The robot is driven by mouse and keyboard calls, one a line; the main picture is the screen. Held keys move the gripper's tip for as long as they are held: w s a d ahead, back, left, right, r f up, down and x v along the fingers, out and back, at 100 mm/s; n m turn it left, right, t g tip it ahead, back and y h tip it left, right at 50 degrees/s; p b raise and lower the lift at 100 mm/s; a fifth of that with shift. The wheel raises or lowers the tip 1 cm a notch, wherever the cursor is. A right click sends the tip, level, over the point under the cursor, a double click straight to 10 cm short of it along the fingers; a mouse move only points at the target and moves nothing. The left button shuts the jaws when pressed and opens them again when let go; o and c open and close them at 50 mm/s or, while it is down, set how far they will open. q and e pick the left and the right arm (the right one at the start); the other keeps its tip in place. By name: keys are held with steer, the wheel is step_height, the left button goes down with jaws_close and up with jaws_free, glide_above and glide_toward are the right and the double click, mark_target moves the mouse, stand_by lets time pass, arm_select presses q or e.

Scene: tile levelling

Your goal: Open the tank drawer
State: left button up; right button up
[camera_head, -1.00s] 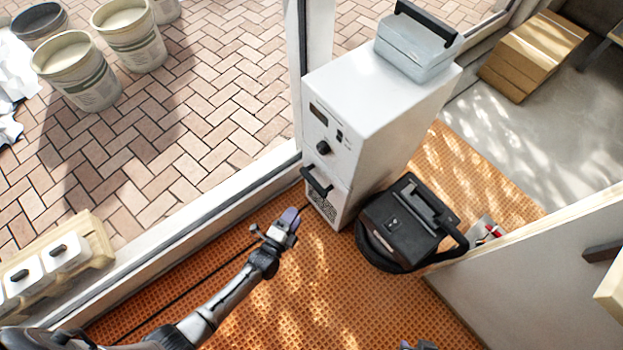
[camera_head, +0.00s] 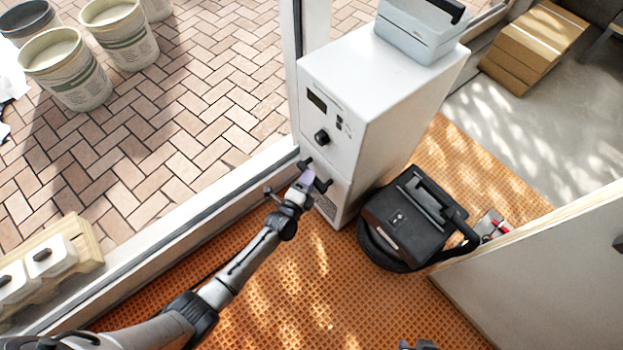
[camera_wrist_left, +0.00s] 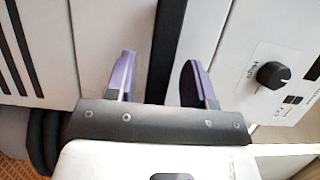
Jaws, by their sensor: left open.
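The white cabinet (camera_head: 385,85) stands upright on the orange mat. Its lower front is the tank drawer (camera_head: 337,197), which looks closed, with a black bar handle (camera_head: 323,186). My left gripper (camera_head: 307,178) is at the handle and covers its middle. In the left wrist view, the open purple fingers (camera_wrist_left: 158,80) stand on either side of the dark handle bar (camera_wrist_left: 178,45), with gaps between bar and fingers. The control knob (camera_wrist_left: 273,75) shows at the right there. A small dark part at the bottom edge of the head view may be my right gripper (camera_head: 418,345); its jaws cannot be made out.
A black case-like unit (camera_head: 412,215) stands close to the right of the cabinet. A grey case (camera_head: 420,30) sits on top. A low sill (camera_head: 190,215) runs along the left. The orange mat (camera_head: 330,300) in front is mostly clear.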

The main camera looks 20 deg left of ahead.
arm_select(q)
steer(key=shift+w+d+b, duration=0.2)
steer(key=shift+w+b, duration=0.15)
steer(key=shift+w, duration=0.55)
jaws_close()
